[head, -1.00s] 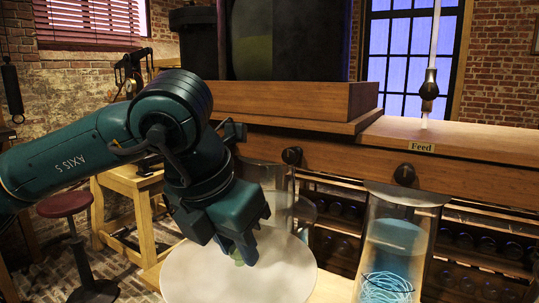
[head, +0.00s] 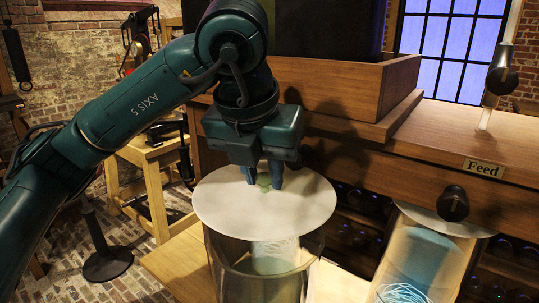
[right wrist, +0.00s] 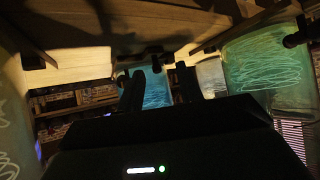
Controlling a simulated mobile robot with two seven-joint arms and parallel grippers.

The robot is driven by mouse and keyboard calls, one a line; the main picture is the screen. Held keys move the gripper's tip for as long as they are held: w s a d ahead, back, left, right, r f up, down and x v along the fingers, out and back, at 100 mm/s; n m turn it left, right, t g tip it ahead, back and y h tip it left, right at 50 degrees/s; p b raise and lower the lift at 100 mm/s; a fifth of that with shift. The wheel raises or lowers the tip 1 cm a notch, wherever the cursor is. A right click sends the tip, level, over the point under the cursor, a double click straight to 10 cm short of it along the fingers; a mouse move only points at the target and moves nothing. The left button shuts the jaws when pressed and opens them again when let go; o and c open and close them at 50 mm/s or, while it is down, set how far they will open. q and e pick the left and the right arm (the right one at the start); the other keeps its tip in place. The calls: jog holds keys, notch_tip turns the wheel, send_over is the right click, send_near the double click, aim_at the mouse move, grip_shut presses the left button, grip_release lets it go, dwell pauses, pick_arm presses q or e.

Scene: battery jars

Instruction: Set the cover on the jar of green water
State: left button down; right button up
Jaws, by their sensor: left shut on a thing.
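My left gripper (head: 263,180) is shut on the knob and holds the cover roughly level. Below it stands an uncovered glass jar (head: 310,262) with pale greenish contents, cut off by the frame's bottom. The cover overlaps the jar's far part in the head view; the jar's near rim shows in front of it. I cannot tell the exact gap. In the right wrist view, my right gripper (right wrist: 158,92) has its dark fingers apart, with nothing seen between them. A green jar (right wrist: 262,62) shows at the right there.
A jar of blue water (head: 425,262) with pale coils stands at the right under a wooden shelf marked Feed (head: 483,168). A stool and a wooden table (head: 150,165) are at the left.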

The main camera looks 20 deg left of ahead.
aim_at(262, 193)
pick_arm(q)
jog(key=shift+w, duration=0.15)
jog(key=shift+s+f+b, duration=0.2)
jog(key=shift+f+b, duration=0.6)
jog(key=shift+f, duration=0.2)
jog(key=shift+f+b, duration=0.55)
jog(key=shift+f, duration=0.4)
jog(key=shift+f+b, duration=0.45)
jog(key=shift+f, duration=0.4)
jog(key=shift+w, duration=0.1)
pick_arm(e)
jog(key=shift+w+a+f+y, duration=0.3)
jog(key=shift+a+f, duration=0.05)
jog(key=shift+a, duration=0.3)
pick_arm(q)
jog(key=shift+b, duration=0.55)
pick_arm(e)
jog(key=shift+f, duration=0.6)
pick_arm(q)
jog(key=shift+f+b, duration=0.55)
jog(key=shift+b, duration=0.05)
pick_arm(e)
jog(key=shift+f, duration=0.35)
pick_arm(q)
jog(key=c, duration=1.5)
grip_release()
pick_arm(e)
jog(key=shift+r+t, duration=0.1)
jog(key=shift+t, duration=0.2)
